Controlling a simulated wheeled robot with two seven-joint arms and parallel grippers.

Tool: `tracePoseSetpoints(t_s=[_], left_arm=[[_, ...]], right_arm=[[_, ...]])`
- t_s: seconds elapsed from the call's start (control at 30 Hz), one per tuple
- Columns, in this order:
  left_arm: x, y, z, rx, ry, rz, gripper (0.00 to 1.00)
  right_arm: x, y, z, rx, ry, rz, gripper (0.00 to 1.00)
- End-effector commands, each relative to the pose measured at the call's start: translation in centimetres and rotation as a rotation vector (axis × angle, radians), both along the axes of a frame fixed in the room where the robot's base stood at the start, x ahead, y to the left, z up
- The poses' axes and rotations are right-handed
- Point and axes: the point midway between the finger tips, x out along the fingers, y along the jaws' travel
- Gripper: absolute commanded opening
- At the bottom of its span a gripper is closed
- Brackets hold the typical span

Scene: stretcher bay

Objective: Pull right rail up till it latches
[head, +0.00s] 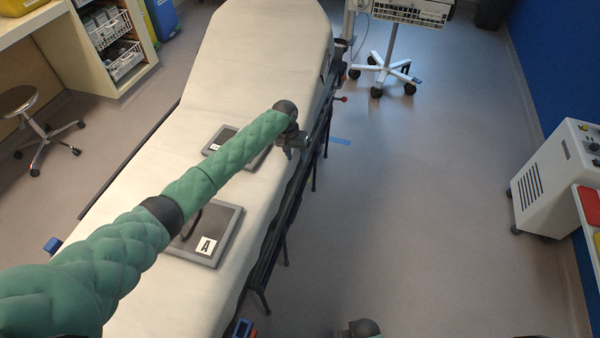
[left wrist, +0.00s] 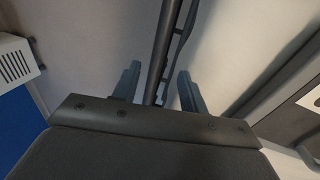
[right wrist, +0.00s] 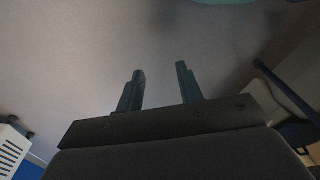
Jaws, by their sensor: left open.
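The stretcher's right rail (head: 270,250) is a dark bar frame hanging low along the right side of the stretcher (head: 255,50). My left arm reaches across the mattress, and my left gripper (head: 291,150) is over the right edge, at the rail. In the left wrist view the gripper (left wrist: 158,72) is open, with a dark rail bar (left wrist: 167,45) running between its fingers; whether they touch it I cannot tell. My right gripper (right wrist: 160,70) is open and empty above the floor; only part of that hand shows at the bottom of the head view. The latch cannot be made out.
Two dark panels, a near one (head: 234,222) marked A and a far one (head: 217,139), lie on the mattress. A wheeled stand (head: 385,72) is at the back right. A white machine (head: 548,185) stands by the right wall. The floor between is clear.

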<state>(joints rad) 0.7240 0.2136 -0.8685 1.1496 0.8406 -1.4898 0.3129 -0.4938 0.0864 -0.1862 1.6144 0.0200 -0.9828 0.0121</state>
Motion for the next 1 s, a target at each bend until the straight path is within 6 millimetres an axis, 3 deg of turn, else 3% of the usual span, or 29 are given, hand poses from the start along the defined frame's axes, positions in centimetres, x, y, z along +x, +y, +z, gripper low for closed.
tracePoseSetpoints(t_s=[0.17,0.6,1.0], left_arm=[[-0.1,-0.2,-0.9,0.001,0.002,0.000,0.43],[-0.4,-1.2,-6.6,0.002,0.002,0.002,0.43],[-0.5,-1.4,-7.7,0.000,0.000,0.000,0.43]], right_arm=[[-0.1,-0.1,-0.3,-0.002,-0.001,0.001,0.36],[-0.7,-1.0,-3.7,-0.011,-0.022,0.006,0.36],[-0.8,-1.2,-4.4,-0.012,-0.026,0.006,0.36]])
